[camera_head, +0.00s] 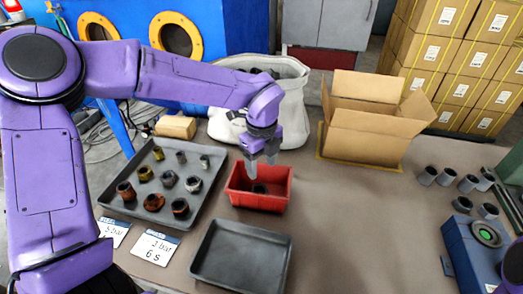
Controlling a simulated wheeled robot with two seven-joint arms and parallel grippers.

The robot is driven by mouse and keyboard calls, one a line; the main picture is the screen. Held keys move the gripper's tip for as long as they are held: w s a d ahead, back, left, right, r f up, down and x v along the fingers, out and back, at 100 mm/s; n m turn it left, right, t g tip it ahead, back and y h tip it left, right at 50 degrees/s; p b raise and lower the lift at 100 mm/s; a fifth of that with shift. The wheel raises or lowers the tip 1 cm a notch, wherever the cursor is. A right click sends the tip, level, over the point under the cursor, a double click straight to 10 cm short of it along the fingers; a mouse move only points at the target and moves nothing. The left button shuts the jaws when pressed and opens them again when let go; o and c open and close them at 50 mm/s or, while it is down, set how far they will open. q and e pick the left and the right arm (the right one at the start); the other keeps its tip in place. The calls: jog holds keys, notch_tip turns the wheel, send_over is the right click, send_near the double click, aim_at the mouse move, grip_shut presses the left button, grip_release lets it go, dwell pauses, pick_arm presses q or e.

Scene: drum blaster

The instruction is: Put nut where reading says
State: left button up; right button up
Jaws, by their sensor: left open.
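My left gripper (262,160) hangs over the red bin (270,203), its fingers pointing down, open. A dark round part (258,188) lies in the bin below the fingers; I cannot tell whether it is a nut. A grey tray (215,185) on the left holds several rusty, brassy and dark nuts or ring-shaped parts, such as a rusty one (126,191). An empty dark tray (241,255) lies in front of the bin. A blue device (470,255) with a green-ringed round face (487,234) stands at the right; its reading is too small to tell. My right gripper is not seen.
Cards marked "bar" (156,247) lie before the grey tray. A white sack (292,105) and an open cardboard box (365,140) stand behind. Several grey cylinders (467,183) stand at the right. The table between box and dark tray is clear.

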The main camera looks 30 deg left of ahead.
pick_arm(q)
notch_tip(320, 180, up, 5)
jog(key=shift+r, duration=0.2)
dwell(0.4)
